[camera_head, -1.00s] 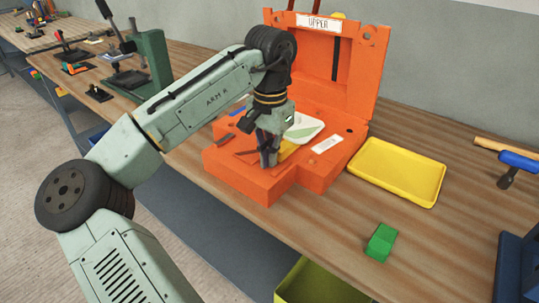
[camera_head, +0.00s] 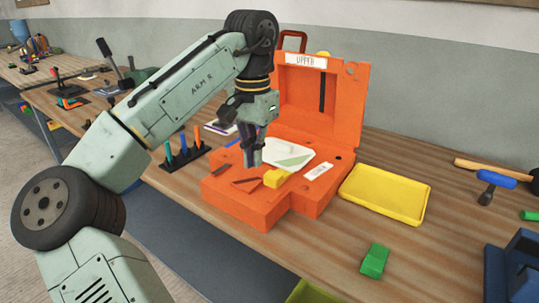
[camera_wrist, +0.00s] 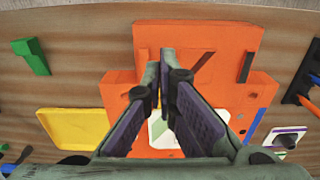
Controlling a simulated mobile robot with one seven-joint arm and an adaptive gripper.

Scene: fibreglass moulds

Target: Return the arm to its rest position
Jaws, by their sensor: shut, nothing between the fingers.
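My arm reaches in from the left in the head view. My gripper (camera_head: 252,158) hangs pointing down above the lower half of an open orange mould (camera_head: 262,213). In the wrist view its fingertips (camera_wrist: 166,52) are close together with nothing between them. The upright mould half (camera_head: 340,110) carries a label reading UPPER. A white and green piece (camera_head: 288,153) and a yellow block (camera_head: 276,178) lie in the lower half, beside the gripper. The gripper looks raised clear of the mould, though its exact height is hard to tell.
A yellow tray (camera_head: 384,194) and a green block (camera_head: 374,260) lie right of the mould. A hammer (camera_head: 489,182) and a blue fixture (camera_head: 513,270) are at the far right. A black rack of coloured tools (camera_head: 184,157) stands left. Bare table lies between tray and hammer.

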